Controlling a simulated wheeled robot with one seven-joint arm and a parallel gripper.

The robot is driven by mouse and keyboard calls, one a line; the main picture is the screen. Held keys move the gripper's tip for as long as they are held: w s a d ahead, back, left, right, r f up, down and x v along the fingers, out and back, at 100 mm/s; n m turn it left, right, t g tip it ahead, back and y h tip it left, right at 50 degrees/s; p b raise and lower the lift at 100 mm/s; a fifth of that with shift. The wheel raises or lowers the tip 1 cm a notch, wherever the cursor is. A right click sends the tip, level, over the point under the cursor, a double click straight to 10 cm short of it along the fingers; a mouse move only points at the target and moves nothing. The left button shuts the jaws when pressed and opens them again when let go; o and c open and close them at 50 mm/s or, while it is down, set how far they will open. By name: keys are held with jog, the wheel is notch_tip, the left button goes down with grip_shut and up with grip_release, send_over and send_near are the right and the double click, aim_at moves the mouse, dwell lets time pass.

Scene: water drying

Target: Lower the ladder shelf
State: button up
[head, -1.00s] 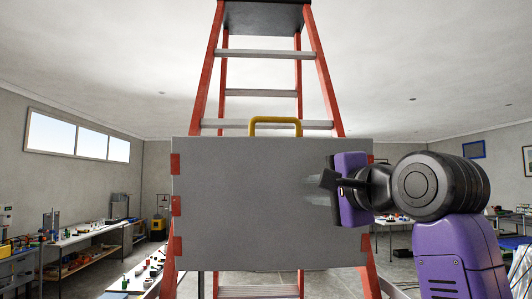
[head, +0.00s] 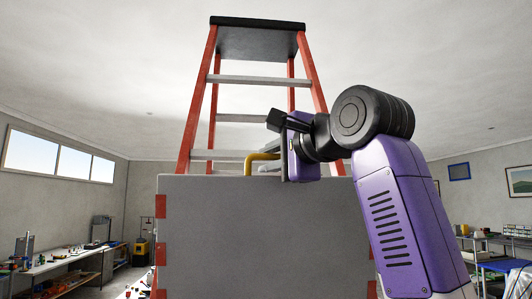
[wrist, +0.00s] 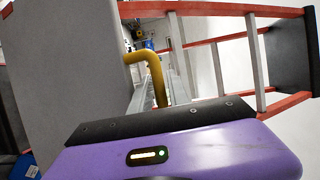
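The orange and grey stepladder (head: 316,82) stands upright ahead, with a black top cap. Its ladder shelf, a large grey panel (head: 250,235), stands upright against the front of the ladder. A yellow handle (head: 250,161) rises from the panel's top edge, and its right part is hidden behind my gripper in the head view. My gripper (head: 280,145) is above the panel's top edge, at the handle's right side. In the wrist view the yellow handle (wrist: 148,58) is just beyond the dark edge of my gripper.
A workbench with tools (head: 65,257) runs along the left wall. A blue-covered table (head: 500,266) and shelves stand at the right. Ladder rungs (head: 258,80) and rails are close behind my gripper. The air left of the ladder is clear.

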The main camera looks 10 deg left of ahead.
jog(key=shift+w+a, duration=0.4)
jog(key=shift+w, duration=0.1)
jog(key=shift+f, duration=0.1)
grip_shut()
dwell(1.1)
